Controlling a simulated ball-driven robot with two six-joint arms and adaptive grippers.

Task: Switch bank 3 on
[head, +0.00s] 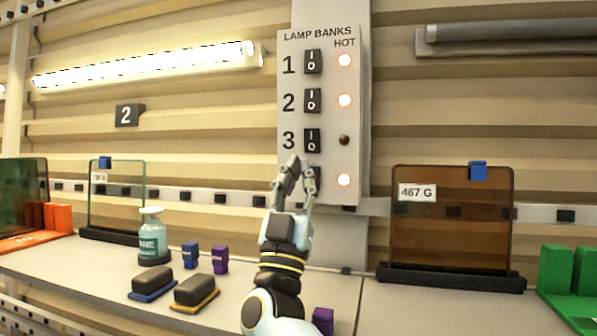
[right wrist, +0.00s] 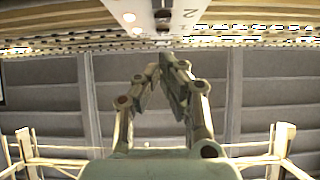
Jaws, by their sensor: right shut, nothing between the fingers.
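The lamp bank panel (head: 322,48) is a pale upright box with a column of rocker switches and a round lamp beside each. The bank 3 switch (head: 312,140) is black with white marks, and its lamp (head: 344,140) is dark. The lamps at rows 1 (head: 345,61), 2 (head: 345,100) and the bottom row (head: 344,180) glow. My right gripper (head: 299,167) is shut and empty, its fingertips just below the bank 3 switch. It partly hides the bottom switch and its number. In the right wrist view, the fingers (right wrist: 162,62) point up toward the panel. My left gripper is out of view.
An amber glass pane (head: 452,235) stands at right, a clear pane (head: 117,205) at left. A lit tube (head: 145,66) is on the wall.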

